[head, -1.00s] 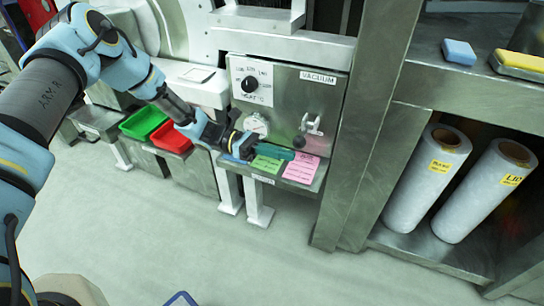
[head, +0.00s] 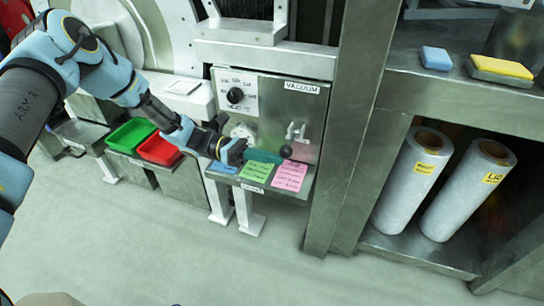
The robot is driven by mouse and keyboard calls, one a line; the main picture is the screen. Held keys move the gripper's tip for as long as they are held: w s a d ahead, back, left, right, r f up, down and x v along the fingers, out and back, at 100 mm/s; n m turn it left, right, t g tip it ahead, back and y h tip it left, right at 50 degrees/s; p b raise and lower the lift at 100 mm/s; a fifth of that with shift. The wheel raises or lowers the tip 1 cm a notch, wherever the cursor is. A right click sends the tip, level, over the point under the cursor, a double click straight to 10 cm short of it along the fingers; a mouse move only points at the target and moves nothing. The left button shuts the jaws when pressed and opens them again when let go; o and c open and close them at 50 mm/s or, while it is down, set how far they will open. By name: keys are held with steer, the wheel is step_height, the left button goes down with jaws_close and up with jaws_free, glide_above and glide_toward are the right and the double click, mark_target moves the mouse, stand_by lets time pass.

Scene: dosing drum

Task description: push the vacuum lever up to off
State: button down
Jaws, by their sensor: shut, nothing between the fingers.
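The vacuum lever (head: 297,131) is a small pale metal handle on the right of the steel panel, below the VACUUM label (head: 302,88). Its dark round knob (head: 286,151) hangs at the lower end, so the lever points down. My gripper (head: 279,158) has teal fingers, shut and empty. It reaches in from the left, low in front of the panel, with the fingertips just below and left of the knob. I cannot tell if they touch it.
A ledge below the panel holds blue, green (head: 256,171) and pink (head: 290,176) notes, close under my fingers. A steel post (head: 345,130) stands right. Green (head: 131,136) and red bins stand left.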

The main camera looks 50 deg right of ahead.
steer(key=shift+r+p, duration=0.3)
step_height(320, 180, up, 3)
steer(key=n+p, duration=0.3)
steer(key=shift+f, duration=0.1)
step_height(320, 180, up, 6)
steer(key=n+p, duration=0.4)
glide_above(281, 149)
steer(key=w+d, duration=0.2)
steer(key=w, duration=0.1)
steer(key=shift+w+d+f+h, duration=0.1)
steer(key=shift+f+h, duration=0.1)
steer(key=shift+h, duration=0.1)
